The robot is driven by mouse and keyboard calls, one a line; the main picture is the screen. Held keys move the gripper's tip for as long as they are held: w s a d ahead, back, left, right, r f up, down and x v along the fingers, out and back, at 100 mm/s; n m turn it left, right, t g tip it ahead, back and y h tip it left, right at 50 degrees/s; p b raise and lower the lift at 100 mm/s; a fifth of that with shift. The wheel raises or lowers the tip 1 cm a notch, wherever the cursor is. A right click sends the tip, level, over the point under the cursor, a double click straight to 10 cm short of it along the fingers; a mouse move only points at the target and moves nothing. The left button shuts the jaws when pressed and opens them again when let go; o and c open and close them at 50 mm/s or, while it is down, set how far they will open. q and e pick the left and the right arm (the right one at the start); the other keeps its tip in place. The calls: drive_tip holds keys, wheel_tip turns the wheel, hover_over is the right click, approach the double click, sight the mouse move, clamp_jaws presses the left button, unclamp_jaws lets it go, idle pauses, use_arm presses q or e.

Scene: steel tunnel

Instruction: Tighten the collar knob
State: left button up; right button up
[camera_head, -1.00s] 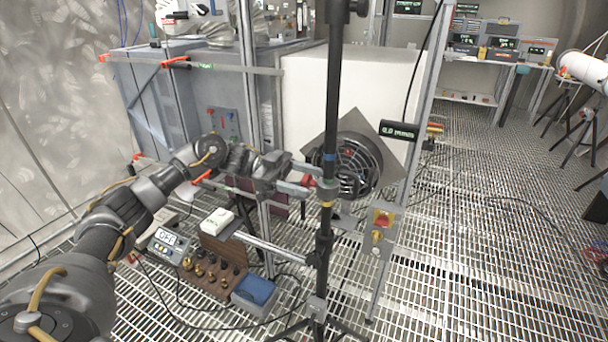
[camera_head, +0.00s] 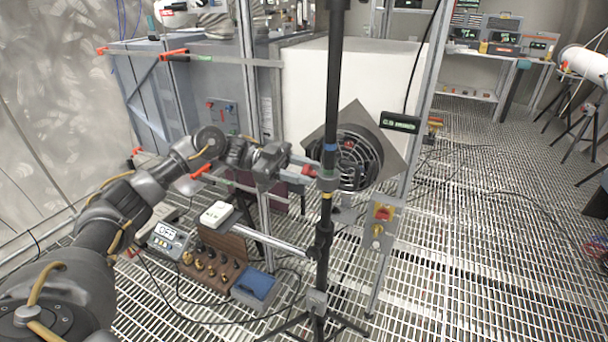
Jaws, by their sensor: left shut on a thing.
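The collar (camera_head: 327,182) is a grey ring around the upright black pole (camera_head: 331,110), just above a yellow band. Its red knob (camera_head: 308,170) sticks out on the collar's left side, partly hidden by the fingers. My left gripper (camera_head: 304,171) reaches in from the left and is shut on the red knob, its fingers beside the pole. My right gripper is not in view.
A round black fan (camera_head: 358,160) on a grey plate stands behind the pole. A small black display (camera_head: 400,123) is at its upper right. A red-button switch box (camera_head: 381,222) stands right of the pole. A wooden block with several fittings (camera_head: 212,262) and a blue-topped box (camera_head: 254,288) lie below my arm.

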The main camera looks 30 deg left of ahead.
use_arm(q)
drive_tip(key=m+b, duration=0.2)
drive_tip(key=b, duration=0.1)
drive_tip(key=m+b, duration=0.3)
drive_tip(key=b, duration=0.1)
drive_tip(key=shift+s+f, duration=0.1)
drive_tip(key=shift+f, duration=0.25)
drive_tip(key=m+b, duration=0.3)
drive_tip(key=shift+r, duration=0.1)
drive_tip(key=shift+m+b, duration=0.4)
drive_tip(key=shift+m, duration=0.3)
drive_tip(key=shift+r+m+b, duration=0.1)
drive_tip(key=shift+m+b, duration=0.25)
drive_tip(key=shift+m, duration=0.15)
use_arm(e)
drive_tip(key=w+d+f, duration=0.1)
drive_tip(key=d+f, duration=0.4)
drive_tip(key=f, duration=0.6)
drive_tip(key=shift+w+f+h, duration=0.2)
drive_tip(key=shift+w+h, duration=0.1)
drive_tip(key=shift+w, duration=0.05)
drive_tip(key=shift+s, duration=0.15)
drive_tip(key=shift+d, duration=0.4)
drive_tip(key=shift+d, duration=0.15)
